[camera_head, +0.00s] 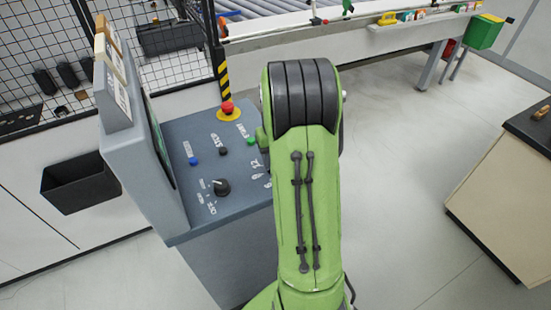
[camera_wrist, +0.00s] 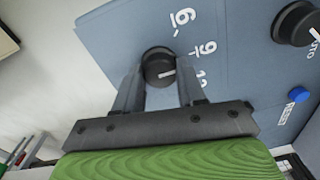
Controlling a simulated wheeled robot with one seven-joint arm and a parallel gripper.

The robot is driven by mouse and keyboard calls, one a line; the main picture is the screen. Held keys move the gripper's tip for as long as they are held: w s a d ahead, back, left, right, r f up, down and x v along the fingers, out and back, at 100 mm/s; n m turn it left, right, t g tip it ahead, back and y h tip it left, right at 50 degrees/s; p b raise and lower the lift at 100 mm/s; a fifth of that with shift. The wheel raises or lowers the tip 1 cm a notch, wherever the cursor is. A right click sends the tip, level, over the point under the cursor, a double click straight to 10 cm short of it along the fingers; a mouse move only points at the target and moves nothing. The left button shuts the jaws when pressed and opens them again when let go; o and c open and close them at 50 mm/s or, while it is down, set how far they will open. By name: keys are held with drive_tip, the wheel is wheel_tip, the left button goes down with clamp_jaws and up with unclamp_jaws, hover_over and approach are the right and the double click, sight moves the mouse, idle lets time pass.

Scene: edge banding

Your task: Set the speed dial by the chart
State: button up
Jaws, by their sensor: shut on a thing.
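The speed dial (camera_wrist: 158,66) is a round black knob with a white pointer line on the blue-grey panel, seen in the wrist view. Marks reading 6, 9 and 12 stand around its right side. The pointer points right, roughly between the 9 and 12 marks. My gripper (camera_wrist: 158,85) has its two fingers around the dial and is shut on it. In the head view my green arm hides the dial and gripper. The control panel (camera_head: 207,150) shows there on its console. The chart is probably among the cards (camera_head: 117,88) on the console top, but they are too oblique to read.
Another black knob (camera_head: 220,187) sits on the panel, marked AUTO in the wrist view (camera_wrist: 296,24). A blue RESET button (camera_wrist: 299,95), a red emergency stop (camera_head: 227,108) and a green button (camera_head: 251,141) are close by. A black bin (camera_head: 80,184) hangs at left.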

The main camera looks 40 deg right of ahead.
drive_tip(key=o, duration=1.1)
drive_tip(key=shift+c, duration=0.2)
wheel_tip(320, 180, up, 16)
drive_tip(key=p, duration=0.3)
drive_tip(key=shift+d, duration=0.2)
drive_tip(key=shift+s+f, duration=0.1)
drive_tip(key=s+a+r+n+t, duration=0.1)
drive_tip(key=s+a+r, duration=0.15)
drive_tip(key=a, duration=0.55)
drive_tip(key=s+a+r+n+t, duration=0.1)
drive_tip(key=s+a+r+t, duration=0.15)
drive_tip(key=a, duration=0.55)
drive_tip(key=s+a+f+n+t, duration=0.2)
drive_tip(key=s+a+f+n, duration=0.1)
drive_tip(key=s+a, duration=0.4)
drive_tip(key=s+f, duration=0.1)
drive_tip(key=s, duration=0.2)
drive_tip(key=shift+s, duration=0.25)
